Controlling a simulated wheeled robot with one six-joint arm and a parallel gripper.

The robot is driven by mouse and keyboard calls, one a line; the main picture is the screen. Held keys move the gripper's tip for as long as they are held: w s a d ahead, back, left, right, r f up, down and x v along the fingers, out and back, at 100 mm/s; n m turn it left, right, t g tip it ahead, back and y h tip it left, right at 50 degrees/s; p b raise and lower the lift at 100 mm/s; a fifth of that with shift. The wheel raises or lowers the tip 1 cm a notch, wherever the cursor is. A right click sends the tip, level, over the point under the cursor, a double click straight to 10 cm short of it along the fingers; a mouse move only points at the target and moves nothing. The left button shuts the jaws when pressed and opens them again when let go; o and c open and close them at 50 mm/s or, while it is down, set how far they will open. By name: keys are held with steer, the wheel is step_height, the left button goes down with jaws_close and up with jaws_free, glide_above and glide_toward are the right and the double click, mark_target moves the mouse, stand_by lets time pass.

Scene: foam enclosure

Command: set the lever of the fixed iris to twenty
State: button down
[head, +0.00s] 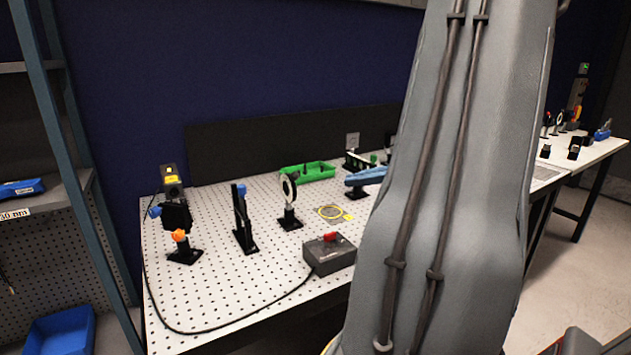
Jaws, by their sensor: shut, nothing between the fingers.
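A round, pale-faced ring with a dark rim (289,188) stands upright on a black post and base on the perforated table (210,290). It may be the fixed iris, but I cannot tell for sure. No lever or scale marks can be made out on it at this size. My grey arm link fills the right middle of the head view and hides part of the table. My gripper is out of view.
A dark box with a red top part (330,252) and its cable lie near the front edge. Black mounts (178,218) and a slim post (243,218) stand left. A green tray (307,171) and blue piece (368,176) are behind. A shelf rack (75,150) stands left.

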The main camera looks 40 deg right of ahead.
steer(key=p, duration=0.4)
glide_toward(294, 177)
steer(key=w+f, duration=0.3)
steer(key=w, duration=0.2)
steer(key=shift+f, duration=0.35)
steer(key=shift+w, duration=0.1)
steer(key=shift+w+r, duration=0.1)
